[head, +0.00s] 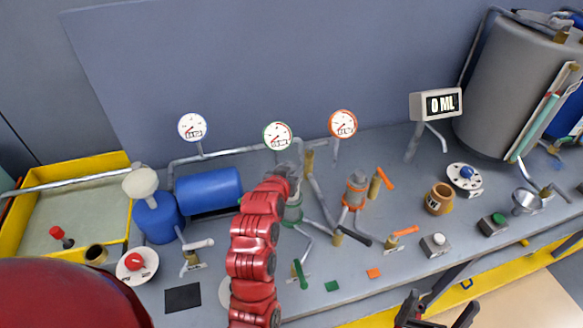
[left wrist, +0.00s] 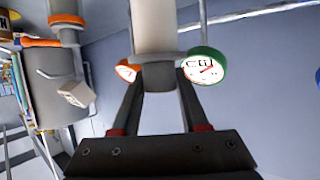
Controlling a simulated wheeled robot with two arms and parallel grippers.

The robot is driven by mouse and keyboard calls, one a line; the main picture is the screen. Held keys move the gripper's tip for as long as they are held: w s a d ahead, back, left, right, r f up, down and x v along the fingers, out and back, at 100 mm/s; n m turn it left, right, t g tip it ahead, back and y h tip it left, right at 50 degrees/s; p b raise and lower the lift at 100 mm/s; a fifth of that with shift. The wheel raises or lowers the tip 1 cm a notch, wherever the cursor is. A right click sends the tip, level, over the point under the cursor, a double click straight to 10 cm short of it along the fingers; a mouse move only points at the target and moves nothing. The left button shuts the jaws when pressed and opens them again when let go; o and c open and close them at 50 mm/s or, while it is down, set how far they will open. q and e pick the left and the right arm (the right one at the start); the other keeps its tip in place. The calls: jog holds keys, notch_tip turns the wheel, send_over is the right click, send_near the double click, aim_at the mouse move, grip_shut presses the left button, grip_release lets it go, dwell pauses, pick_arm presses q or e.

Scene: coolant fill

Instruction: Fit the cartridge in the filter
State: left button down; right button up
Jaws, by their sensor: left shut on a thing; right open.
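My left gripper (head: 288,168) is raised at the centre of the head view, above a grey housing with a green band (head: 292,212) that my red arm partly covers. In the left wrist view its fingers (left wrist: 158,75) are shut on the grey end of a pale cylinder, which looks like the cartridge (left wrist: 155,28). In the head view the cartridge cannot be made out. A second housing, with orange bands (head: 356,190), stands to the right. I cannot tell whether the cartridge touches the green-banded housing. My right gripper (head: 436,318) is open and empty at the lower edge.
Pipes and gauges (head: 277,135) stand behind the housings. A blue tank (head: 209,191) and a yellow tray (head: 14,228) are at left. Valves with orange handles (head: 403,232), a brown pot (head: 439,199) and a large grey tank (head: 505,85) are at right. The front strip of bench is partly clear.

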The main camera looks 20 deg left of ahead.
pick_arm(q)
jog(key=shift+f+b, duration=2.75)
jog(key=shift+f, duration=1.55)
jog(key=shift+c, duration=1.7)
grip_release()
jog(key=shift+s, duration=0.55)
jog(key=p+v, duration=1.4)
jog(key=v, duration=0.2)
jog(key=shift+s+r, duration=0.2)
